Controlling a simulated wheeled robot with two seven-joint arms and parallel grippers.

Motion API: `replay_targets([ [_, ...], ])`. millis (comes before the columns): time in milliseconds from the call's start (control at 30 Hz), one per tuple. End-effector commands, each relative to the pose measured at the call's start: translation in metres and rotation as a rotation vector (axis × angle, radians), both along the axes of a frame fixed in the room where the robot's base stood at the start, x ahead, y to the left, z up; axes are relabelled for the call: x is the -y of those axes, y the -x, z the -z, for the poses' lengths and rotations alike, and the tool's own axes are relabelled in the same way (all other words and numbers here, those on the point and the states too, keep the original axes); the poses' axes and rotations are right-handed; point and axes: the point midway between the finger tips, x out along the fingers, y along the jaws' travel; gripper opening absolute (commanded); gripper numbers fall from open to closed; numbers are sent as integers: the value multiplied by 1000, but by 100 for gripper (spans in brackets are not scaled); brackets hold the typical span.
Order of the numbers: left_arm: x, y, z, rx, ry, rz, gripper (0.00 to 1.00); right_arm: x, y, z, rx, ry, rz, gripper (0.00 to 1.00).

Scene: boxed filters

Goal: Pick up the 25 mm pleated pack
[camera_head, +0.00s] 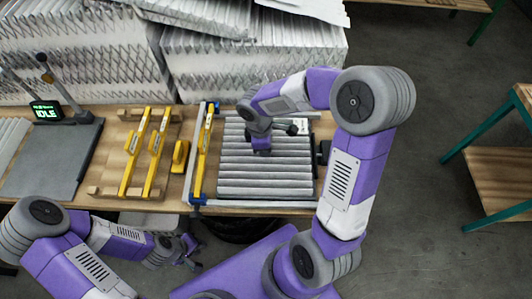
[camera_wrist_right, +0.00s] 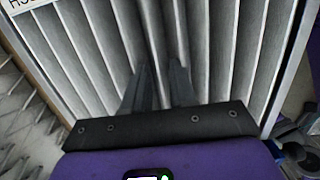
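The pleated pack (camera_head: 265,180) is a grey-white ribbed panel lying in a frame on the workbench. Its pleats (camera_wrist_right: 225,60) fill the right wrist view. Whether the tips touch the pack is not clear. My left gripper (camera_head: 188,248) is below the bench's front edge, away from the pack; its fingers are too small to read.
A grey plate (camera_head: 55,160) with a display reading IDLE (camera_head: 46,112) is further left. Large stacked filters (camera_head: 80,45) stand behind. A green-legged table (camera_head: 495,180) is at right.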

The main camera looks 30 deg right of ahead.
Motion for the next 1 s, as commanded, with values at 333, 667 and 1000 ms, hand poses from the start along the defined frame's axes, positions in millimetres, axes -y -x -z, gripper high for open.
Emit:
replay_targets([
  [333, 0, 0, 0, 0, 0, 0, 26, 0, 0, -1, 0, 0, 0, 0],
  [667, 0, 0, -1, 0, 0, 0, 26, 0, 0, -3, 1, 0, 0, 0],
  [1000, 0, 0, -16, 0, 0, 0, 26, 0, -1, -64, 5, 0, 1, 0],
])
